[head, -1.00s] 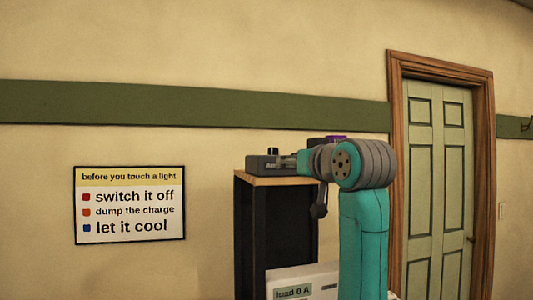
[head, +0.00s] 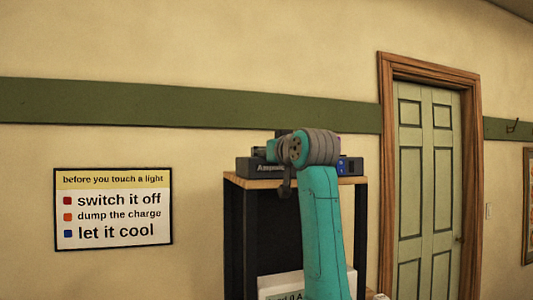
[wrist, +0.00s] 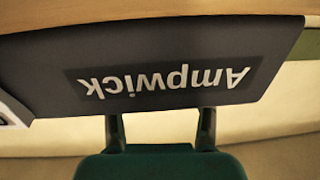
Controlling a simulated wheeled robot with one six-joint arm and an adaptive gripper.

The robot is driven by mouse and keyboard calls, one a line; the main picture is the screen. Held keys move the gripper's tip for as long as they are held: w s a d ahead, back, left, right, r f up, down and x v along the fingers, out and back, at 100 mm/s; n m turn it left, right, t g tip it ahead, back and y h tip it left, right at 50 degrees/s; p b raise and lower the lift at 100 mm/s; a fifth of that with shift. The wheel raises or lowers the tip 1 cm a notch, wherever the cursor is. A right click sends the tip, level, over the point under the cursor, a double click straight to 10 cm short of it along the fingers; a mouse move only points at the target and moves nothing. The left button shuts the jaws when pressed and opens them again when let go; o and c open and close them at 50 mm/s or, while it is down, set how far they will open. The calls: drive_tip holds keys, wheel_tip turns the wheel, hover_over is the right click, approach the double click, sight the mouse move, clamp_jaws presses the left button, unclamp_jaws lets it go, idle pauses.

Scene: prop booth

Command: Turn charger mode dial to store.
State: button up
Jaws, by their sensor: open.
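A dark grey box (head: 246,169) lettered "Ampwick", which looks like the charger, sits on the wooden top of a black stand. In the wrist view, its dark face (wrist: 45,65) fills the upper part, with the lettering upside down. My gripper (wrist: 160,113) is open and empty, its two dark fingers apart at the lower edge of that face. I cannot tell whether they touch it.
The black stand (head: 233,235) has a wooden top (head: 238,181). A blue item (head: 346,166) with white marks is at the top's right end. A white panel (head: 280,282) is low by the stand. A sign (head: 113,209) hangs on the left wall. A green door (head: 428,190) is right.

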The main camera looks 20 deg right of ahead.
drive_tip(key=shift+w, duration=0.35)
clamp_jaws()
drive_tip(key=shift+a+m+h, duration=0.15)
drive_tip(key=shift+m+h, duration=0.3)
drive_tip(key=shift+h, duration=0.25)
drive_tip(key=shift+a+m+h, duration=0.15)
drive_tip(key=shift+m+h, duration=0.3)
drive_tip(key=shift+h, duration=0.25)
drive_tip(key=shift+m+g+h, duration=0.5)
drive_tip(key=shift+m+h, duration=0.9)
drive_tip(key=shift+h, duration=0.7)
